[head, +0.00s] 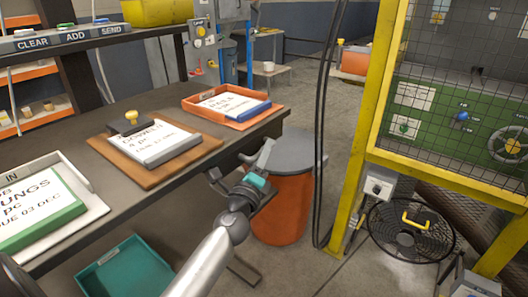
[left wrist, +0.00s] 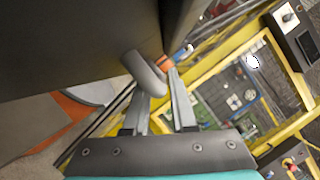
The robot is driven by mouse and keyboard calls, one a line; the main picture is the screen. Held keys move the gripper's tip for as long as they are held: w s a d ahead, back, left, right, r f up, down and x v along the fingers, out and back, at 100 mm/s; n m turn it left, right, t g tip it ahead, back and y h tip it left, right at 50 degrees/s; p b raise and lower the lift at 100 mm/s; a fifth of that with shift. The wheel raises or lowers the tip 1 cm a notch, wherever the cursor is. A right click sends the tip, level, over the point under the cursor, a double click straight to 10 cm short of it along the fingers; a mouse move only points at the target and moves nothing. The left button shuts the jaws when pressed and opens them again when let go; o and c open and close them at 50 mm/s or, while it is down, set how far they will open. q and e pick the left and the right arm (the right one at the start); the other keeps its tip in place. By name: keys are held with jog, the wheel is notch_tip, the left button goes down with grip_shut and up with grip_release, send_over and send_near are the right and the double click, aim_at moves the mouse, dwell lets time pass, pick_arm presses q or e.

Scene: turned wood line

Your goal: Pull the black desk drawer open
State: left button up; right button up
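The dark desk (head: 95,105) runs along the left in the head view. In the left wrist view a large black face (left wrist: 70,45), seemingly the drawer front, fills the upper left. A grey curved handle (left wrist: 148,72) stands out from it. My left gripper (head: 262,158) is beside the desk's front edge near its right end. In the left wrist view my left gripper (left wrist: 160,86) has its fingers apart, with the handle's bend at and between the tips. Whether they touch it is unclear. The drawer is hidden in the head view. My right gripper is not in view.
An orange bin with a grey lid (head: 282,208) stands just beyond my left gripper. A teal tray (head: 125,270) is low under the desk. Trays with signs lie on the desktop.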

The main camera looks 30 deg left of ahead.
pick_arm(q)
grip_shut()
dwell(1.0)
